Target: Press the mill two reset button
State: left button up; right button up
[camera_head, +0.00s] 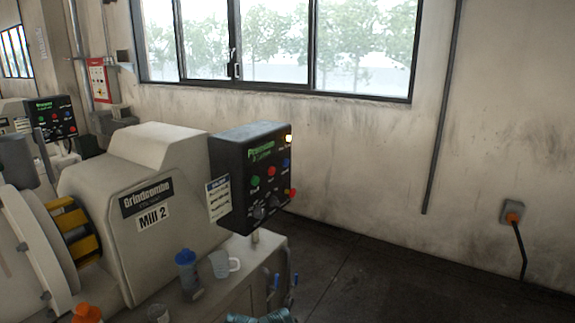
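The beige mill (160,200) labelled "Mill 2" stands left of centre. Its dark control box (232,183) is mounted at its right end, with the button face turned to the right and seen at a slant. On that face are a green button (255,181), a red button (271,171) and a blue button (286,162) in a rising row. The small button labels are too blurred to read.
A blue-capped bottle (187,271) and a clear jug (221,264) stand on the ledge below the box. Another control box (52,120) is at far left. Dark floor (385,275) to the right is open.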

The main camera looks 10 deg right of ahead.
grip_shut()
dwell(1.5)
